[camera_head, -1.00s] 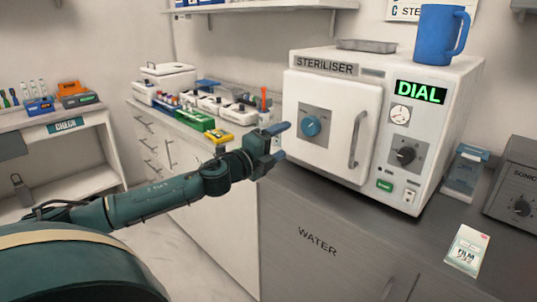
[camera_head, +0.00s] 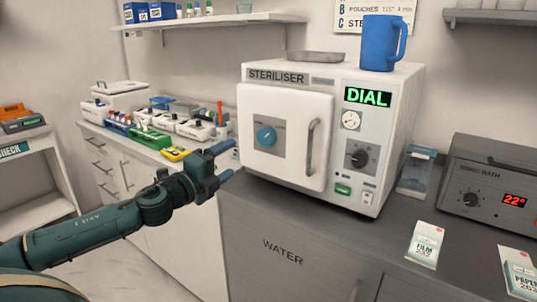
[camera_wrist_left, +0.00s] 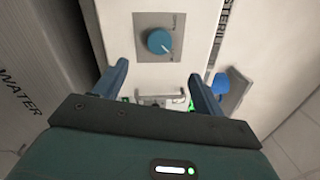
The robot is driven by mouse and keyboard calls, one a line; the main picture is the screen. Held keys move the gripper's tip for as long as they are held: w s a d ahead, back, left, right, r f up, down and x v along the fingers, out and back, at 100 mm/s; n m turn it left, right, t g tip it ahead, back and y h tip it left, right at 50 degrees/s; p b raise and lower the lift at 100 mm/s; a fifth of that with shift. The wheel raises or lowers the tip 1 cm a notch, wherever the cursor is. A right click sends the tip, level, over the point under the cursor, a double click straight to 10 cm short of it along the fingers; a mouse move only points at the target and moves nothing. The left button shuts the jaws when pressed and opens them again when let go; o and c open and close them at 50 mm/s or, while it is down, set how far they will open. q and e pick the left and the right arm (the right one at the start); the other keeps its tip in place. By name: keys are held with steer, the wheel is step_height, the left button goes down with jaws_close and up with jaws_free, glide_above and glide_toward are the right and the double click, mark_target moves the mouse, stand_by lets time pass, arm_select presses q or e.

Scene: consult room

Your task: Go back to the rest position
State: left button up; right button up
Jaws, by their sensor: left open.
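My left gripper (camera_head: 224,164) is open and empty, held in front of the left edge of the white steriliser (camera_head: 230,78). Its two blue fingers are apart and show in the left wrist view (camera_wrist_left: 158,82), with the steriliser's blue door knob (camera_wrist_left: 160,41) beyond them. In the head view the steriliser's door is shut, with the blue knob (camera_head: 266,136) and a vertical handle (camera_head: 311,146) on it. Its green display reads DIAL. My right gripper is not in view.
The steriliser stands on a grey counter (camera_head: 320,228) marked WATER. A blue jug (camera_head: 378,44) and metal tray (camera_head: 316,57) are on top. A sonic bath (camera_head: 480,185) and film packet (camera_head: 424,244) are at right. Several small devices line the left counter, including a yellow one (camera_head: 175,153).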

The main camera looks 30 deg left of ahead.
arm_select(q)
steer(key=shift+f, duration=0.1)
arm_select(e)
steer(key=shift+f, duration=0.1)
